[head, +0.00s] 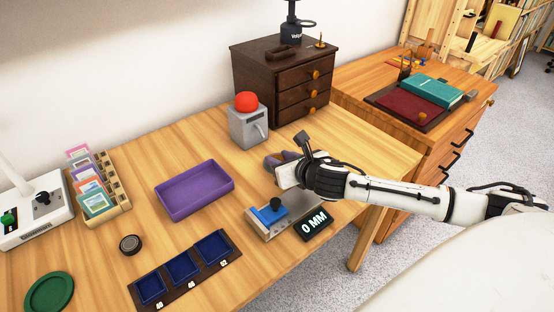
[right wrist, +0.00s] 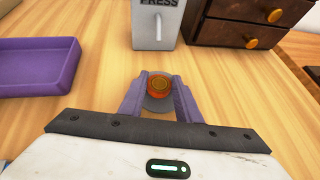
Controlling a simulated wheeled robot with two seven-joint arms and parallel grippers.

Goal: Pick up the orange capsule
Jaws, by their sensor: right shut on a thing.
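The orange capsule (right wrist: 159,87) shows in the right wrist view as a small round orange disc with a darker edge, between the purple fingers. My right gripper (right wrist: 159,92) is shut on it, with a finger on each side. A grey round part shows just below the capsule in that view; I cannot tell what it is. In the head view my right gripper (head: 281,160) is low over the wooden table, in front of the grey press, and the capsule is hidden there. My left gripper is not in view.
The grey press (head: 246,128) with a red dome and the dark drawer chest (head: 283,80) stand behind the gripper. A purple tray (head: 195,191) lies to its left. Blue-lined compartments (head: 183,268) lie nearer.

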